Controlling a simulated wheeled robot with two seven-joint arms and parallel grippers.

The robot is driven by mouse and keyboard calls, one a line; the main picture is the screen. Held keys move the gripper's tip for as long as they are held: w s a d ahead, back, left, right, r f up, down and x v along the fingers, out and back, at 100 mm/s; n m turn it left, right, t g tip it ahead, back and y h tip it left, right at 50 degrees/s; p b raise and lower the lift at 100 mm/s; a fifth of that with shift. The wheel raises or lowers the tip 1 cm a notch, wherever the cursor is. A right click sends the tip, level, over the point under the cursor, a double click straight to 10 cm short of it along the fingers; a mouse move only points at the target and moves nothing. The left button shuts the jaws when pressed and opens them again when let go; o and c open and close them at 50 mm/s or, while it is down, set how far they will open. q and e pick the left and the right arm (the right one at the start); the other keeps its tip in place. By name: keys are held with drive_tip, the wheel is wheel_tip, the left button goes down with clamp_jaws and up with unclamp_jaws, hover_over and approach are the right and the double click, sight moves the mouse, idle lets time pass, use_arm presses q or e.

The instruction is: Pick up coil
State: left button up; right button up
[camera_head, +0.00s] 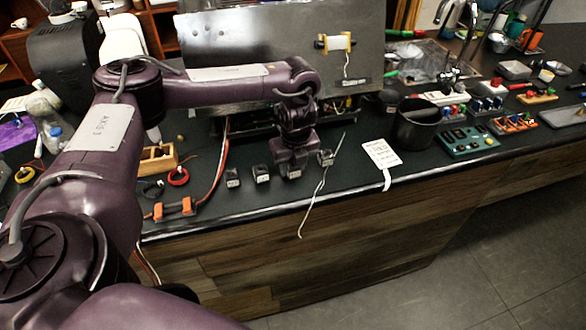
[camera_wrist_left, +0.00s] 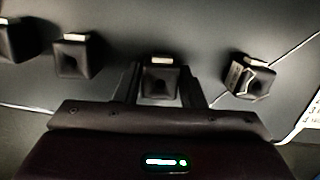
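Several small dark block-shaped parts, which look like the coils, stand in a row near the front of the dark counter. In the head view they include the left coil (camera_head: 232,178), the second coil (camera_head: 261,174) and a coil with pale wires (camera_head: 326,158). My left gripper (camera_head: 293,170) points down at the third coil, which it mostly hides. In the left wrist view the third coil (camera_wrist_left: 160,80) sits between the two open fingers, with a narrow gap on each side. The wired coil (camera_wrist_left: 250,78) stands to its right. My right gripper is not in view.
An orange-ended part (camera_head: 174,208) and a wooden box (camera_head: 158,160) are to the left. A metal panel (camera_head: 250,60) with a white spool (camera_head: 337,42) rises behind.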

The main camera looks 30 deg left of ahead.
use_arm(q)
drive_tip(key=c, duration=0.5)
drive_tip(key=shift+r, duration=0.1)
drive_tip(key=shift+c, duration=0.2)
